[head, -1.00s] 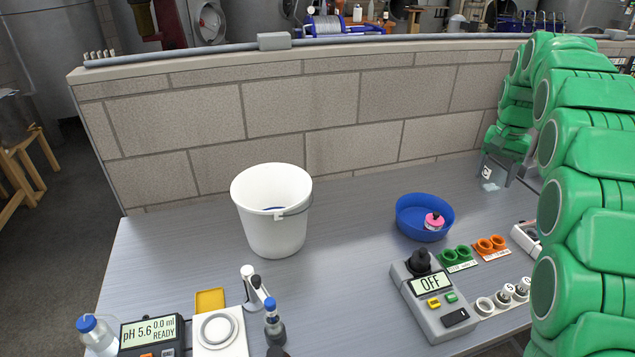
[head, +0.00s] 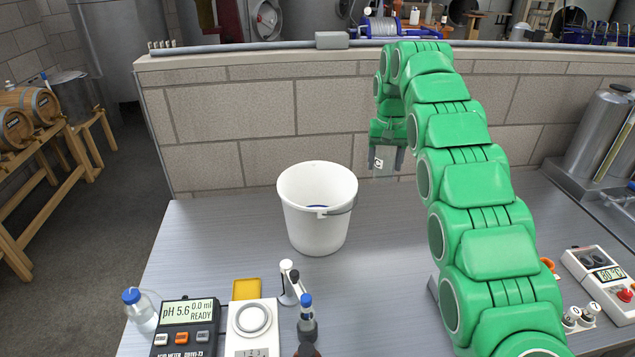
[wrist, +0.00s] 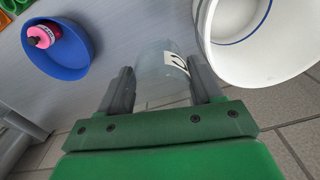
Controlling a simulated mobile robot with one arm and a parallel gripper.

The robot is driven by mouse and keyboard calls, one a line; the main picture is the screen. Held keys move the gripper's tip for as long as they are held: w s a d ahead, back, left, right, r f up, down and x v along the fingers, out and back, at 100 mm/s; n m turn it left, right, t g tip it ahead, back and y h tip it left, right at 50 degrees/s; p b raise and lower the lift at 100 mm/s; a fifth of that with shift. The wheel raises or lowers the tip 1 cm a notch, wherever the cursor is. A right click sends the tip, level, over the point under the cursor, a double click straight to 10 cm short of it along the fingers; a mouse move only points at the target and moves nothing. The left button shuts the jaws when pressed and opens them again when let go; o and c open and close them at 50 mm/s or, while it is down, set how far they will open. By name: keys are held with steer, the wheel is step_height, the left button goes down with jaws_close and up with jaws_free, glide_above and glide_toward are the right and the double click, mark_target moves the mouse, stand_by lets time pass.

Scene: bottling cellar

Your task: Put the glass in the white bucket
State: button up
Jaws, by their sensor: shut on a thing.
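The white bucket (head: 316,225) stands upright on the grey bench, its wire handle hanging at the front right. A blue line or object shows inside it. My gripper (head: 387,165) is raised above the bench, to the right of the bucket. It is shut on a clear glass (wrist: 155,72) with a white label bearing a dark mark. In the wrist view the glass sits between both fingers, and the bucket's rim (wrist: 203,40) is just to its right, apart from it. In the head view the glass is small and hard to make out against the wall.
A pH meter (head: 186,322), a white scale (head: 252,335) and small bottles (head: 306,318) stand at the bench front. A blue bowl (wrist: 58,65) with a pink item lies left in the wrist view. A brick wall (head: 260,125) backs the bench. The bench left of the bucket is clear.

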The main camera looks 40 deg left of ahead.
steer(key=s+a+f+n, duration=0.2)
steer(key=s+a+n, duration=0.1)
steer(key=s+a, duration=0.65)
glide_above(316, 191)
steer(key=s+d, duration=0.4)
step_height(316, 191, down, 10)
steer(key=shift+a+f+m, duration=0.3)
steer(key=shift+a+f, duration=0.2)
steer(key=shift+f, duration=0.35)
steer(key=shift+f, duration=3.9)
steer(key=shift+f, duration=0.15)
steer(key=o, duration=1.2)
